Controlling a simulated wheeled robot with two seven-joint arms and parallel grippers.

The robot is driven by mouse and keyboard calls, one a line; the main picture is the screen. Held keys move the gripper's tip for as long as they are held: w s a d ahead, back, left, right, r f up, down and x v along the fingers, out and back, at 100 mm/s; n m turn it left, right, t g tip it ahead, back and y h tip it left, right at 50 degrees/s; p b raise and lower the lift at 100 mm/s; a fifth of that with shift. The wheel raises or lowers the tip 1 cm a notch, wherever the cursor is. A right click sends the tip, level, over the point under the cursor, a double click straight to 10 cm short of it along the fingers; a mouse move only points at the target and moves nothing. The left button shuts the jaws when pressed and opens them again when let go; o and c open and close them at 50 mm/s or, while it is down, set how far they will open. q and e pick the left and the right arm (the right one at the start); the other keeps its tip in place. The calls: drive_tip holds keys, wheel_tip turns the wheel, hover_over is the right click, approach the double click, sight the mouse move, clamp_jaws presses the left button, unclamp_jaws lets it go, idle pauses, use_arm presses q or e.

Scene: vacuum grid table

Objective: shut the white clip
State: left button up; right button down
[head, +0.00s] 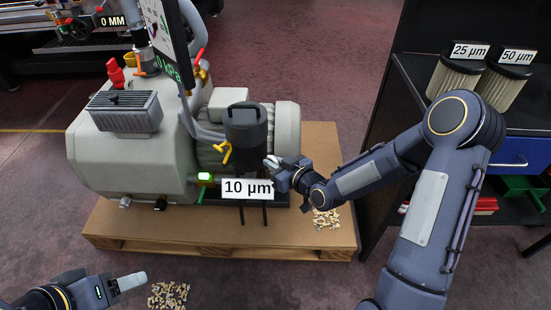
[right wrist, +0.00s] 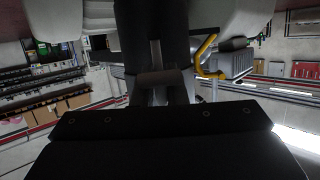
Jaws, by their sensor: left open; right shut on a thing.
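The black cylindrical filter housing (head: 246,128) stands upright at the front of the vacuum pump, above a "10 µm" label. A yellow clip (head: 224,152) is on its left side; it also shows in the right wrist view (right wrist: 205,60). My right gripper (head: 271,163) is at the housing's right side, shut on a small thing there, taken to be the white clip. Pale fingertips hide most of it, and its position cannot be made out. My left gripper (head: 132,282) is open and empty, low at the left, away from the pump.
The grey pump (head: 130,165) stands on a wooden pallet (head: 190,240). A gauge screen (head: 165,35) hangs above it. Debris piles lie on the pallet (head: 327,219) and the floor (head: 168,296). A dark shelf with filter cartridges (head: 455,78) is at the right.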

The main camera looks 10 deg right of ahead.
drive_tip(key=w+g+h+p, duration=0.1)
drive_tip(key=g+p, duration=0.1)
drive_tip(key=p, duration=0.1)
drive_tip(key=w+a+r+g+h+p, duration=0.1)
drive_tip(key=g+p, duration=0.2)
drive_tip(key=w+a+r+g+h+p, duration=0.1)
drive_tip(key=g+p, duration=0.1)
drive_tip(key=p, duration=0.1)
drive_tip(key=shift+w+p, duration=0.1)
drive_tip(key=shift+p, duration=0.3)
drive_tip(key=g+p, duration=0.1)
drive_tip(key=w+g+h+p, duration=0.1)
drive_tip(key=shift+a+f+g, duration=0.15)
drive_tip(key=shift+f+g, duration=0.1)
drive_tip(key=shift+g, duration=0.05)
drive_tip(key=c, duration=1.5)
unclamp_jaws()
drive_tip(key=v, duration=0.7)
drive_tip(key=shift+s+r+p, duration=0.1)
drive_tip(key=shift+r+p, duration=0.25)
drive_tip(key=shift+p, duration=0.05)
